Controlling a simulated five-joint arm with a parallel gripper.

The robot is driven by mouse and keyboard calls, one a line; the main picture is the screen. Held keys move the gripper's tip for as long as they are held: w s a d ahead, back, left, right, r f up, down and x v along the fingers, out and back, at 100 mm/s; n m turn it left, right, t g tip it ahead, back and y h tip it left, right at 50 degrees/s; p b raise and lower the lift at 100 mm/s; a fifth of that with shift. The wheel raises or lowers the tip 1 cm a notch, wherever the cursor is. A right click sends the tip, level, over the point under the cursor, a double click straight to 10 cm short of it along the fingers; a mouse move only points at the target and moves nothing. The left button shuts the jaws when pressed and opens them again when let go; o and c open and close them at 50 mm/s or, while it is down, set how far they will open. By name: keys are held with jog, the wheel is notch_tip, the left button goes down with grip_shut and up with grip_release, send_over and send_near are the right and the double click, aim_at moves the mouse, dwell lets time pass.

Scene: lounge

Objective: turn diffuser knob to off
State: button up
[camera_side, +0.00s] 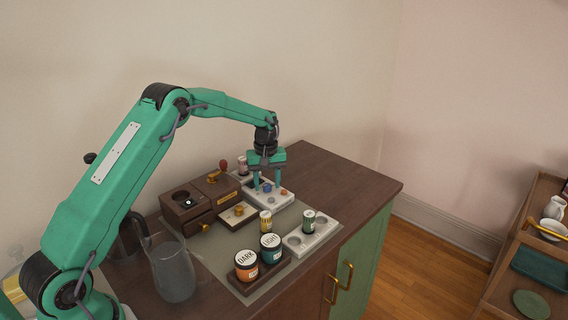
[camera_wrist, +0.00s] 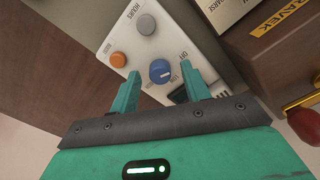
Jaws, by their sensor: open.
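A pale control box (camera_side: 273,197) lies on the counter below my gripper (camera_side: 267,187). In the wrist view the box (camera_wrist: 173,30) carries a round blue knob (camera_wrist: 160,71) with a small light mark on its face. The lettering OFF is printed on the box beside the knob, and HOURS is printed near a grey knob (camera_wrist: 146,24). An orange knob (camera_wrist: 118,60) is at the left. My gripper is open, with one finger on each side of the blue knob. I cannot tell whether the fingers touch it. A dark part of the box shows near the right finger.
A wooden grinder box (camera_side: 187,204) with a red-knobbed crank (camera_side: 223,165) stands to the left. Nearer are a glass jug (camera_side: 173,270), DARK (camera_side: 246,265) and LIGHT (camera_side: 271,249) jars, and a white tray (camera_side: 312,238). The counter's right side (camera_side: 355,190) is clear.

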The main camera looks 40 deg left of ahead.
aim_at(267, 185)
jog(key=shift+r, duration=3.9)
jog(key=shift+r, duration=0.1)
jog(key=shift+s+d+r, duration=0.1)
jog(key=shift+r, duration=0.1)
jog(key=s+d+r+m+t, duration=0.1)
jog(key=s+d+r+m, duration=0.25)
jog(key=s+r, duration=0.45)
jog(key=s+d+r+m+t, duration=0.2)
jog(key=s+d+r, duration=0.3)
jog(key=s+r, duration=0.2)
jog(key=s+d+f+m+t, duration=0.1)
jog(key=s+d+m, duration=0.1)
jog(key=s, duration=0.8)
jog(key=s+d+f+m+t, duration=0.1)
jog(key=s+m, duration=0.3)
jog(key=s, duration=0.6)
jog(key=shift+d+f+t, duration=0.2)
jog(key=shift+d+t, duration=0.1)
jog(key=shift+d, duration=0.45)
